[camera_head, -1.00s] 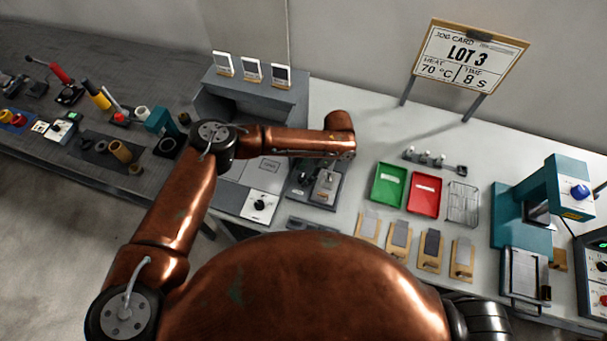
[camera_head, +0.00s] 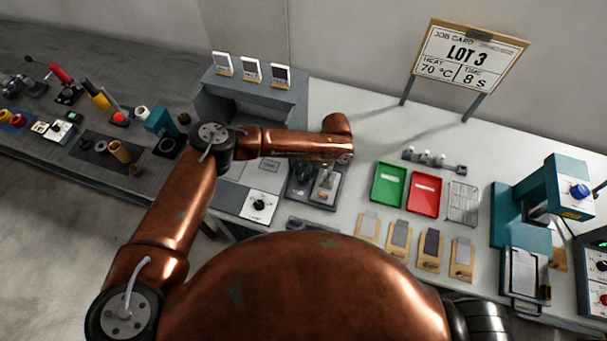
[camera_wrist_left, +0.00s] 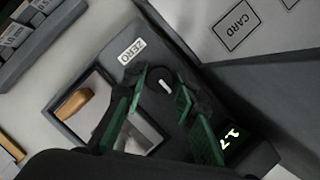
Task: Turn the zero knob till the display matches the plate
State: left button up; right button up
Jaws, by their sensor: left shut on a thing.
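The zero knob (camera_wrist_left: 164,86) is a dark round knob with a white mark, beside a ZERO label (camera_wrist_left: 132,50) on a dark grey device. The device's display (camera_wrist_left: 232,142) shows lit digits, seemingly 2.7, partly cut by a dark part of my gripper. A metal plate (camera_wrist_left: 143,134) lies on the device next to a tan piece, partly behind a finger; I can make out no value on it. My left gripper (camera_wrist_left: 163,89) has its green-padded fingers on either side of the knob, shut on it. In the head view the device (camera_head: 325,186) shows under my left forearm. My right gripper is not seen.
A green tray (camera_head: 388,184), a red tray (camera_head: 424,194) and a wire rack (camera_head: 462,203) stand right of the device. Several swatch boards lie in front. A teal press (camera_head: 522,215) stands at right.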

pick_arm(q)
jog(key=shift+c, duration=0.3)
jog(key=m+p, duration=0.1)
jog(key=m, duration=0.1)
jog(key=m+t+p, duration=0.1)
jog(key=p, duration=0.1)
jog(key=shift+s+r+m+t, duration=0.15)
jog(key=shift+m+t, duration=0.15)
jog(key=shift+m, duration=0.1)
jog(key=m+t+p, duration=0.1)
jog(key=m+p, duration=0.1)
jog(key=m+t+p, duration=0.1)
jog(key=m+p, duration=0.1)
jog(key=m, duration=0.1)
jog(key=shift+m, duration=0.3)
jog(key=m+h+p, duration=0.1)
jog(key=m, duration=0.1)
jog(key=m+t+p, duration=0.1)
jog(key=m+p, duration=0.1)
jog(key=shift+s+a+h, duration=0.1)
jog(key=shift+h, duration=0.3)
jog(key=shift+m+t+h+p, duration=0.4)
jog(key=shift+m+h+p, duration=0.45)
jog(key=shift+m, duration=1.25)
jog(key=o, duration=1.2)
jog(key=shift+c, duration=0.2)
